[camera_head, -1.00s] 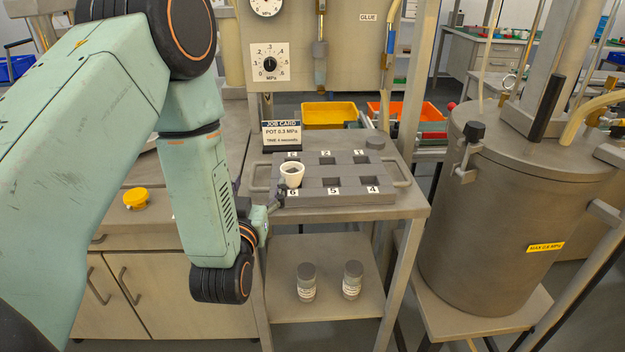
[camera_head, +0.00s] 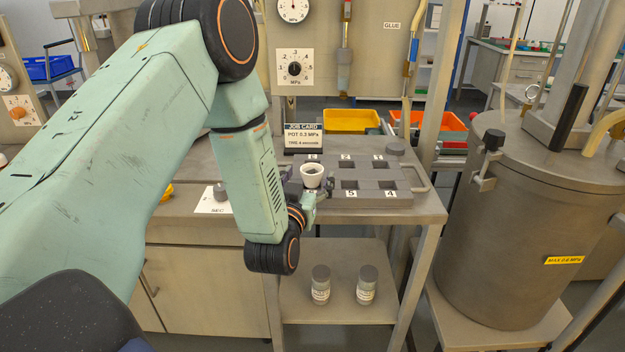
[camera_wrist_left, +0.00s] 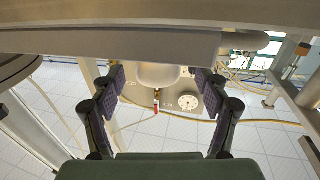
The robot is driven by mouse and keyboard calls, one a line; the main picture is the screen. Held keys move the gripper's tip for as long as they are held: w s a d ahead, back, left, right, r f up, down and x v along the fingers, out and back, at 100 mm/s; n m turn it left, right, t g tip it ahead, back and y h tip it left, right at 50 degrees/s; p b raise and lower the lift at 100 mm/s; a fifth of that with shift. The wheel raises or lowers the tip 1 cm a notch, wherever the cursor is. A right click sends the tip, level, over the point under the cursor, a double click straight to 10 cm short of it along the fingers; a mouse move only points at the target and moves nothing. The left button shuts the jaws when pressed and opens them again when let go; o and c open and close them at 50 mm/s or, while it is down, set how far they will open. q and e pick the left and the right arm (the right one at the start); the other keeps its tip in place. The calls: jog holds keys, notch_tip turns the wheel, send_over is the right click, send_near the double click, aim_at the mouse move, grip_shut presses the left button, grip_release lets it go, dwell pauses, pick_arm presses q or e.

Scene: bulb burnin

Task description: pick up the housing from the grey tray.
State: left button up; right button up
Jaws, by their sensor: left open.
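The housing (camera_head: 312,171) is a small white cup with a dark inside. In the left wrist view the pale housing (camera_wrist_left: 159,76) shows between the two spread fingers of my left gripper (camera_wrist_left: 162,90), with a gap on each side. The grey tray (camera_wrist_left: 120,44) fills the upper part there. My right gripper is not in view.
The tray's other numbered slots look empty. A job card (camera_head: 303,138) stands behind the tray. Two lidded jars (camera_head: 320,285) (camera_head: 367,285) stand on the shelf below. A large metal pot (camera_head: 530,240) is at the right. Yellow (camera_head: 351,121) and orange bins are behind.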

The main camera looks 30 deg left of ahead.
aim_at(309, 179)
pick_arm(q)
jog(key=x, duration=0.3)
jog(key=shift+d+f, duration=0.15)
jog(key=shift+f, duration=0.1)
jog(key=shift+s+d+r, duration=0.1)
jog(key=shift+r, duration=0.05)
jog(key=shift+c, duration=0.4)
jog(key=c, duration=0.9)
jog(key=shift+c, duration=0.6)
